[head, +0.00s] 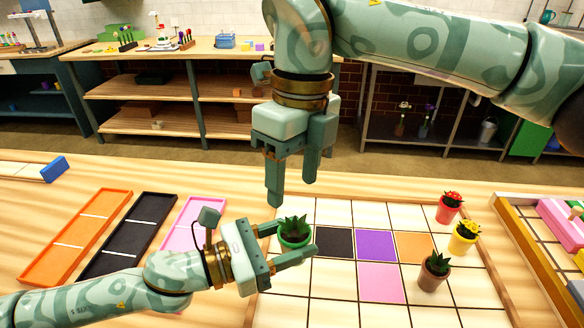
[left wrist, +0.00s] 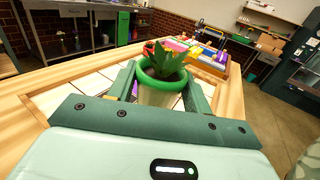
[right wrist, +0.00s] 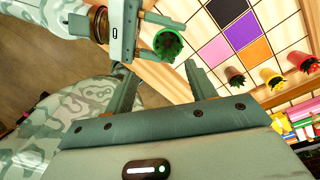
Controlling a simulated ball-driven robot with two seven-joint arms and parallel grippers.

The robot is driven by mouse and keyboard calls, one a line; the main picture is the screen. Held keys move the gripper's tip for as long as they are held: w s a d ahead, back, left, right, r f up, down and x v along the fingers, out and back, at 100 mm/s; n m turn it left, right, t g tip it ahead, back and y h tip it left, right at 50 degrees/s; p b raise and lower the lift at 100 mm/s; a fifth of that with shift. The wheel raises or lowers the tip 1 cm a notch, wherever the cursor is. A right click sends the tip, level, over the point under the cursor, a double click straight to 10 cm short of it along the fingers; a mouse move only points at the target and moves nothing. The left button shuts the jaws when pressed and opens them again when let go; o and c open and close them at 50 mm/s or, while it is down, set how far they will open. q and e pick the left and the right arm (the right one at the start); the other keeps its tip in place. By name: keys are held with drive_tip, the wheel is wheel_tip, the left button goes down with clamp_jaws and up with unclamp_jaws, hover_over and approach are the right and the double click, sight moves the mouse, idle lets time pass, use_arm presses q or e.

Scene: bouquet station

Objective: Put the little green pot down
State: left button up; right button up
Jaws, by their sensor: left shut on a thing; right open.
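The little green pot (head: 294,240) holds a dark spiky succulent. My left gripper (head: 290,243) is shut on it, one finger on each side, over the left part of the tiled grid, left of the black tile. The pot is upright in the head view. It shows close up between the fingers in the left wrist view (left wrist: 163,78), with a green rim and a pale body, and in the right wrist view (right wrist: 168,44). Whether its base touches the tiles is hidden. My right gripper (head: 292,190) is open and empty, pointing down behind and above the pot.
The grid has black (head: 334,243), purple (head: 375,245), orange (head: 413,248) and pink (head: 381,282) tiles. Red-flower (head: 450,208), yellow-flower (head: 463,238) and brown (head: 433,271) pots stand at its right. Orange (head: 75,240), black (head: 130,236) and pink (head: 192,226) trays lie left. Front tiles are clear.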

sight(293, 221)
drive_tip(key=shift+a+r+t, duration=0.15)
drive_tip(key=shift+t, duration=0.25)
drive_tip(key=shift+f+h, duration=0.2)
drive_tip(key=shift+h, duration=0.1)
use_arm(q)
drive_tip(key=shift+r, duration=0.1)
use_arm(e)
wheel_tip(293, 221, down, 10)
drive_tip(key=shift+w+f, duration=0.1)
drive_tip(key=shift+f, duration=0.1)
use_arm(q)
drive_tip(key=shift+r, duration=0.15)
use_arm(e)
drive_tip(key=shift+f, duration=0.6)
drive_tip(key=shift+r, duration=0.1)
drive_tip(key=c, duration=0.8)
use_arm(q)
drive_tip(key=o, duration=1.3)
drive_tip(key=shift+f, duration=0.25)
use_arm(e)
drive_tip(key=shift+c, duration=0.8)
